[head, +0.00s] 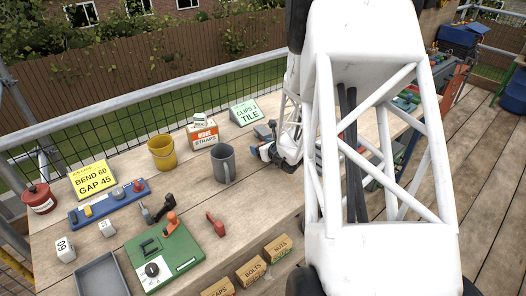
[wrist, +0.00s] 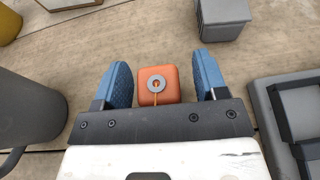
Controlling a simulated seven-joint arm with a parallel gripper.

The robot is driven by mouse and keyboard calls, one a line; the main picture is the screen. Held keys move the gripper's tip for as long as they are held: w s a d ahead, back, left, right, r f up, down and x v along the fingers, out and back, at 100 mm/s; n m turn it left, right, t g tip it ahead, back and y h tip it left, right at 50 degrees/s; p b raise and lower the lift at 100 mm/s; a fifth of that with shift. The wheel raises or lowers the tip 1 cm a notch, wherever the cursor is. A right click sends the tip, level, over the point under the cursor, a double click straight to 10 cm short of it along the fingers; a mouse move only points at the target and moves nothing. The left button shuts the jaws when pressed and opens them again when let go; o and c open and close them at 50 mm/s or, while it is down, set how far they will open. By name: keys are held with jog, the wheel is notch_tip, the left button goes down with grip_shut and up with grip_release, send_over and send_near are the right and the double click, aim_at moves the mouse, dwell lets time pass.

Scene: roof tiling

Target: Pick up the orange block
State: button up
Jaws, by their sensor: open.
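The orange block (wrist: 171,76) is a small rounded cube with a grey ring and a thin line on its top face. It sits on the wooden bench in the wrist view. My gripper (wrist: 161,76) is open, with one blue fingertip on each side of the block. A gap shows between the block and each finger, wider on the right. I cannot tell how far above the bench the fingertips are. In the head view I cannot make out the block near my wrist.
A grey mug (wrist: 28,112) stands close to the left of my gripper. A grey block (wrist: 222,18) lies beyond the right finger, and a dark-framed grey item (wrist: 300,105) is at right. The yellow bucket (head: 163,153) and straps box (head: 203,134) stand farther along the bench.

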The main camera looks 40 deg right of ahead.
jog(key=shift+c, duration=0.3)
jog(key=c, duration=0.9)
